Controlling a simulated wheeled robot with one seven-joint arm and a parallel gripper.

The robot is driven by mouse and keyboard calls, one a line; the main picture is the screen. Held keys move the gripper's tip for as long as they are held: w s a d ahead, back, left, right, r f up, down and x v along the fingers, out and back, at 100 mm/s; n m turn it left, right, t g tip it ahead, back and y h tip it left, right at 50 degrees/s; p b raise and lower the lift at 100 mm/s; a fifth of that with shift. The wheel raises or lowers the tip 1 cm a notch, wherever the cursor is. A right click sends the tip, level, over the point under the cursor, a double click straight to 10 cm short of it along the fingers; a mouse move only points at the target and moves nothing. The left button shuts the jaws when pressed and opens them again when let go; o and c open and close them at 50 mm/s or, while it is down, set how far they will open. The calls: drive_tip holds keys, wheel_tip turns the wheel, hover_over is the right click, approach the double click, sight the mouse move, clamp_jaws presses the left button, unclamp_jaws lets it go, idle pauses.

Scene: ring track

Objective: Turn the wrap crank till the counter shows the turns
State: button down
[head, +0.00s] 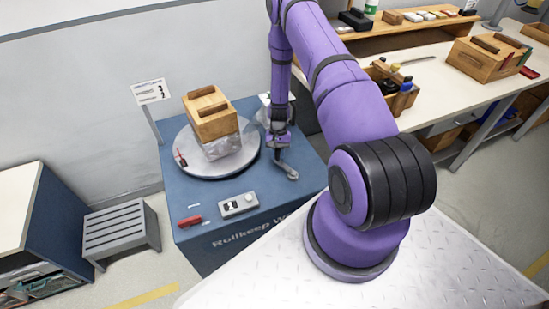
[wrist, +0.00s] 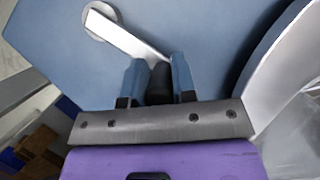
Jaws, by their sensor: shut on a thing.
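The wrap crank (head: 289,172) is a grey metal arm on the blue cabinet top, right of the turntable. In the wrist view the crank arm (wrist: 130,38) runs from a round hub at upper left to a dark handle (wrist: 160,84). My gripper (head: 279,143) is shut on that handle, with one blue-grey finger on each side (wrist: 158,80). A grey box (head: 238,205) with a dark display or switch and a pale round knob sits at the cabinet's front; I cannot read any count on it. A white sign (head: 151,91) on a post carries dark figures, too small to read surely.
A wooden crate (head: 211,114) stands on the round grey turntable (head: 192,169), clear film around its lower part. A red tool (head: 190,221) lies at the cabinet's front left. A workbench (head: 440,92) with boxes is at right, a grey step stool (head: 122,232) at left.

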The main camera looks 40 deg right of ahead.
drive_tip(key=shift+s+d+m+t+y, duration=0.1)
drive_tip(key=shift+d+m+t+y, duration=0.45)
drive_tip(key=shift+d+m, duration=1.15)
drive_tip(key=shift+a, duration=0.25)
drive_tip(key=c, duration=0.9)
unclamp_jaws()
drive_tip(key=shift+r, duration=0.1)
drive_tip(key=v, duration=1)
drive_tip(key=shift+r, duration=0.25)
